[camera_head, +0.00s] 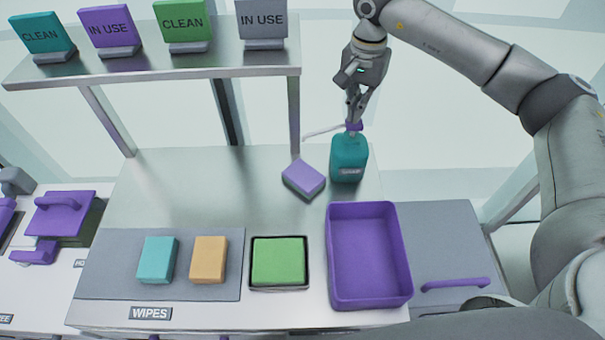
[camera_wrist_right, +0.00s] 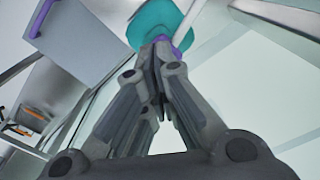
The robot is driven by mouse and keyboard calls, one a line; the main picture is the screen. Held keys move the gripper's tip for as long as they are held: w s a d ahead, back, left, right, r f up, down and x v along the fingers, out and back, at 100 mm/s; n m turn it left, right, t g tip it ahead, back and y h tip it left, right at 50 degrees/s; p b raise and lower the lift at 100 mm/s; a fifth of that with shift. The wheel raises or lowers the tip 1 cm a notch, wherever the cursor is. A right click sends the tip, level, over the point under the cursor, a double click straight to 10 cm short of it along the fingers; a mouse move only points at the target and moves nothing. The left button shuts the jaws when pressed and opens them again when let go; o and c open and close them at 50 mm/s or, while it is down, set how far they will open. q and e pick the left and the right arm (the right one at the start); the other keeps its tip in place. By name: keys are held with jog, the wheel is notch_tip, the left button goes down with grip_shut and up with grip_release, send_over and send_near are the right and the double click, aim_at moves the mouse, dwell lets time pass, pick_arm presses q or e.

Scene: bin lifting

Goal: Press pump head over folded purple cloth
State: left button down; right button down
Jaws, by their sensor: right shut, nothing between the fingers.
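A teal pump bottle (camera_head: 348,160) stands on the steel table, with a purple pump head (camera_head: 355,126) and a pale spout reaching left. A folded purple cloth (camera_head: 303,179) lies on the table just left of the bottle, near the spout's end. My right gripper (camera_head: 354,119) is shut, pointing down with its fingertips at the pump head. In the right wrist view the shut fingertips (camera_wrist_right: 160,45) overlap the purple head (camera_wrist_right: 182,40) above the teal bottle (camera_wrist_right: 160,20); contact is hard to tell. My left gripper is not in view.
A purple bin (camera_head: 333,290) and a green cloth in a tray (camera_head: 280,262) are at the front. Teal (camera_head: 157,260) and orange (camera_head: 209,260) cloths lie on a grey mat (camera_head: 110,275). A shelf (camera_head: 150,73) with signs stands behind left.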

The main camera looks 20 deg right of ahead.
jog(key=shift+r, duration=0.15)
dwell(0.4)
notch_tip(320, 180, up, 6)
jog(key=p, duration=0.3)
jog(key=shift+f, duration=0.2)
dwell(0.5)
